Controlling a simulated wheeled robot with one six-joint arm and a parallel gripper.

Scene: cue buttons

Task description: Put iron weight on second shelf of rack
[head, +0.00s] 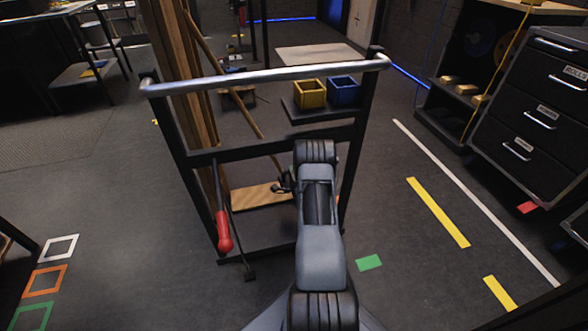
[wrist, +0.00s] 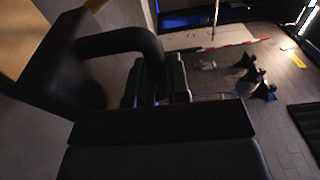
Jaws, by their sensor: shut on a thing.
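In the wrist view, the iron weight (wrist: 62,62) is a dark, blocky body with a thick curved handle. My gripper (wrist: 160,82) is shut on that handle, and the weight hangs tilted to the left in the picture. In the head view, my arm reaches forward over a black metal frame with a silver bar across its top; I cannot tell whether this frame is the rack. A wooden board (head: 262,196) lies low inside it. My arm hides most of the gripper and weight there.
A yellow bin (head: 310,93) and a blue bin (head: 343,91) stand on a small shelf at the frame's right. The silver bar (head: 270,75) crosses above. A red-handled tool (head: 224,233) hangs at left. A black drawer cabinet (head: 540,110) stands right.

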